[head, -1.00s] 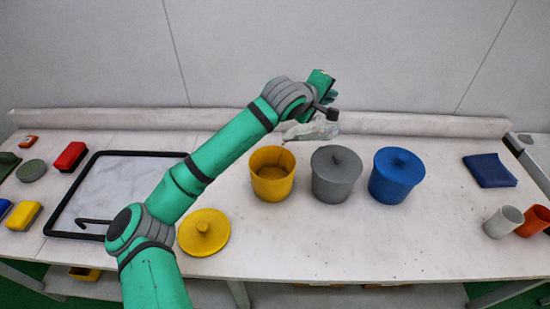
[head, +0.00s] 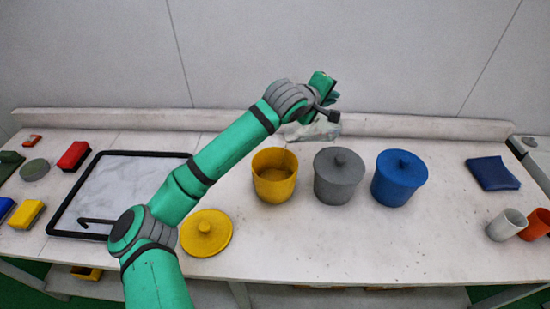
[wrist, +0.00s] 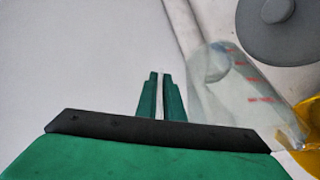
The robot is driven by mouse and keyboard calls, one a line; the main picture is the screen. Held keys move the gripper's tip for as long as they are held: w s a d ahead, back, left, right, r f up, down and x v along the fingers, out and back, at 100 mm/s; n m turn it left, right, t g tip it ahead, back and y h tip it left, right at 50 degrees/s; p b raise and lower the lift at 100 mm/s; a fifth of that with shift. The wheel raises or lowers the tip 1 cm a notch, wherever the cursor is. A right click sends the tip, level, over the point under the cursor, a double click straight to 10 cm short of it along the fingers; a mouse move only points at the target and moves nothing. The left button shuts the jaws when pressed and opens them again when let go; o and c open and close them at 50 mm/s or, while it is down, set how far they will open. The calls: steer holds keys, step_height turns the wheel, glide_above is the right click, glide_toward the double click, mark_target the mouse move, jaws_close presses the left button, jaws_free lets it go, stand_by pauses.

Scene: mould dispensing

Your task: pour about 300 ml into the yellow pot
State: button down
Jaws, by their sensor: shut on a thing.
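The yellow pot (head: 274,186) stands uncovered on the bench, left of the grey pot. Its yellow lid (head: 206,236) lies on the bench in front of it, to the left. The jug also shows in the head view (head: 318,131), tilted above and behind the yellow pot. In the wrist view its lower right end is by the yellow pot (wrist: 309,150). I cannot make out the liquid or its level.
The lidded grey pot (head: 338,182) and lidded blue pot (head: 397,184) stand close on the right. A black-rimmed tray (head: 73,190) lies left, under my arm. A blue cloth (head: 491,172) and two cups, white (head: 506,226) and orange (head: 536,224), are far right. The front middle is clear.

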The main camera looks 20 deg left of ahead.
steer(key=shift+s, duration=0.1)
stand_by(0.3)
steer(key=shift+s+d, duration=0.1)
steer(key=shift+d, duration=0.05)
steer(key=shift+s+a+f, duration=0.1)
steer(key=shift+a, duration=0.2)
steer(key=shift+t, duration=0.3)
steer(key=shift+d, duration=0.15)
steer(key=shift+s+a+f+h+b, duration=0.1)
steer(key=shift+a+f+h+b, duration=0.1)
steer(key=shift+a+h+b, duration=0.15)
steer(key=shift+s+d, duration=0.1)
steer(key=shift+d, duration=0.1)
steer(key=shift+s+a+t, duration=0.15)
steer(key=shift+a+t, duration=0.1)
steer(key=shift+t, duration=0.05)
